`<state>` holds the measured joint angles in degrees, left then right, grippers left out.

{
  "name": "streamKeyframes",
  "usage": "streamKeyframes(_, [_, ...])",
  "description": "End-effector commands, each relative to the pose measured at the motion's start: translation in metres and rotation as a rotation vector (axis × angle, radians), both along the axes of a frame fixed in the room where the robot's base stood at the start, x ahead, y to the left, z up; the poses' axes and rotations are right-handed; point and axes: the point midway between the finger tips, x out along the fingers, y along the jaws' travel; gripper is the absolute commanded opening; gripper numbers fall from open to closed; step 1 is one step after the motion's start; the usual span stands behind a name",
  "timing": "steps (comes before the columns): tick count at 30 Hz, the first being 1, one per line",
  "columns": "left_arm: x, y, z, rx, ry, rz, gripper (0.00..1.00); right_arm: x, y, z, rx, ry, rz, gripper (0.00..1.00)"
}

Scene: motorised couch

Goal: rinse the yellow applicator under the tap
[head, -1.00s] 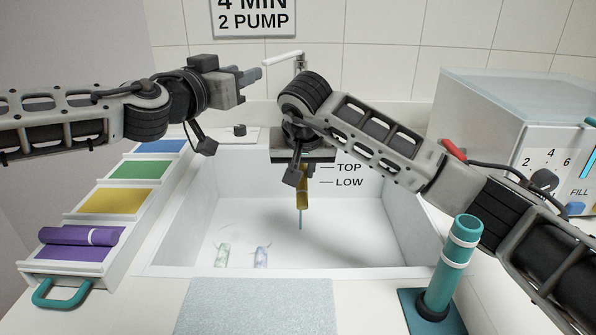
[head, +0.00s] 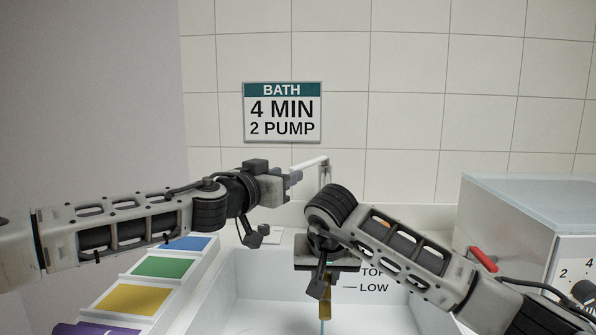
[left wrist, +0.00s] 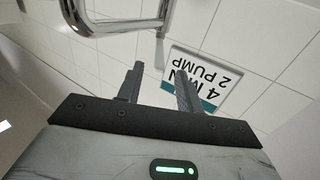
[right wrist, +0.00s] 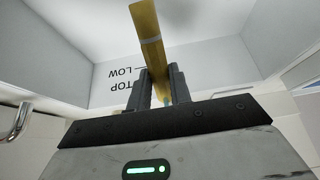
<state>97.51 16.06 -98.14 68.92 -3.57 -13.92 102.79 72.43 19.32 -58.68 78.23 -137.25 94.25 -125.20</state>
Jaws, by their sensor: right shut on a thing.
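The yellow applicator (head: 325,309) hangs upright over the sink (head: 270,317), below my right gripper; its lower end is cut off in the head view. My right gripper (right wrist: 160,85) is shut on the applicator, which also shows in the right wrist view (right wrist: 148,38). The tap (head: 311,163) is a pale spout at the back wall, and I see no water flowing. My left gripper (head: 293,179) is open and empty just left of the tap. In the left wrist view its fingers (left wrist: 158,88) are apart, and the chrome tap (left wrist: 130,25) is just beyond them.
A wall sign (head: 282,112) reads BATH, 4 MIN, 2 PUMP. Coloured blue, green (head: 158,267), yellow and purple pads line the left side. A grey box (head: 515,225) with a red handle (head: 483,259) and dial stands right. TOP and LOW marks are on the sink's back wall.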

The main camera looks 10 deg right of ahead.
Motion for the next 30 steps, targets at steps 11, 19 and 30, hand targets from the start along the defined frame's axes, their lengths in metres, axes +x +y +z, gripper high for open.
streamKeyframes(11, [0.036, -0.03, 0.0, -0.001, 0.001, 0.0, 0.36, 0.0, 0.0, 0.0, 0.0, -0.001, 0.0, 0.0])
streamKeyframes(19, [0.046, -0.037, -0.001, 0.0, 0.001, -0.001, 0.36, 0.0, 0.0, 0.0, 0.0, 0.0, 0.0, 0.0])
streamKeyframes(30, [0.047, -0.037, 0.0, 0.0, 0.001, 0.0, 0.22, 0.0, 0.0, 0.0, 0.0, -0.001, 0.0, 0.0])
